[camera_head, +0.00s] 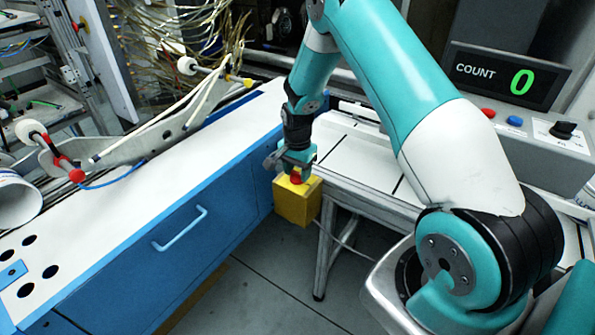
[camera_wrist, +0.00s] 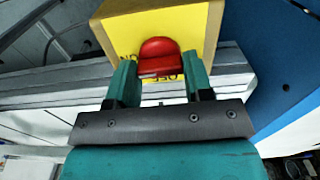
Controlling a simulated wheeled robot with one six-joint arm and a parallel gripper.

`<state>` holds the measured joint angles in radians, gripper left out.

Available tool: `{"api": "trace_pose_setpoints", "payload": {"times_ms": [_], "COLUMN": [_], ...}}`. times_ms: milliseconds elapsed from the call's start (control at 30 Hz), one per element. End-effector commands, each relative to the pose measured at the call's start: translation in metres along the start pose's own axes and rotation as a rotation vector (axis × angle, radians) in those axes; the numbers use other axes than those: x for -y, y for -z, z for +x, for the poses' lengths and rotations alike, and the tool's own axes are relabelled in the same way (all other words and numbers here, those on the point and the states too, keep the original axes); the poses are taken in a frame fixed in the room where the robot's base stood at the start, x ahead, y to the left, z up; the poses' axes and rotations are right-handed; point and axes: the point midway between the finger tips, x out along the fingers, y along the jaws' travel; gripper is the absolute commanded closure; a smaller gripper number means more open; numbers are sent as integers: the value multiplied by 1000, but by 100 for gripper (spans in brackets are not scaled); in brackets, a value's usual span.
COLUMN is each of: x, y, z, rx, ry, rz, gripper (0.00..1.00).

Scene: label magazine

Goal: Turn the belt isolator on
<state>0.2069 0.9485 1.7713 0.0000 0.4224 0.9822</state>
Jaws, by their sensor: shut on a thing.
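The belt isolator is a yellow box (camera_head: 297,201) with a red knob (camera_head: 296,178), below my gripper at the table edge in the head view. In the wrist view the yellow box (camera_wrist: 190,35) fills the top middle. The red knob (camera_wrist: 158,52) stands on its yellow face between my two teal fingers. My gripper (camera_head: 297,163) is shut on the knob; it also shows in the wrist view (camera_wrist: 160,78). Which mark the knob points to is unclear.
A blue cabinet with a white top (camera_head: 130,205) stands left of the box. A white slatted table (camera_head: 355,165) lies behind and right. A console with a display (camera_head: 507,78) reading "COUNT 0", buttons and a black knob (camera_head: 563,130) stands at back right.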

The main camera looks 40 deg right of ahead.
Motion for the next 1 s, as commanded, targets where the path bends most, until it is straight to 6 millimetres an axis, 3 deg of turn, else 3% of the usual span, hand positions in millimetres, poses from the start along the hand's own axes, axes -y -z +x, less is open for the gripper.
{"api": "trace_pose_setpoints", "payload": {"times_ms": [633,667,767,1000], "x": [0,0,0,0], "y": [0,0,0,0], "z": [-1,-1,-1,0], "rx": [-1,-1,-1,-1], "ry": [1,1,1,1], "rz": [51,51,50,49], "gripper": [77,49,28,28]}}
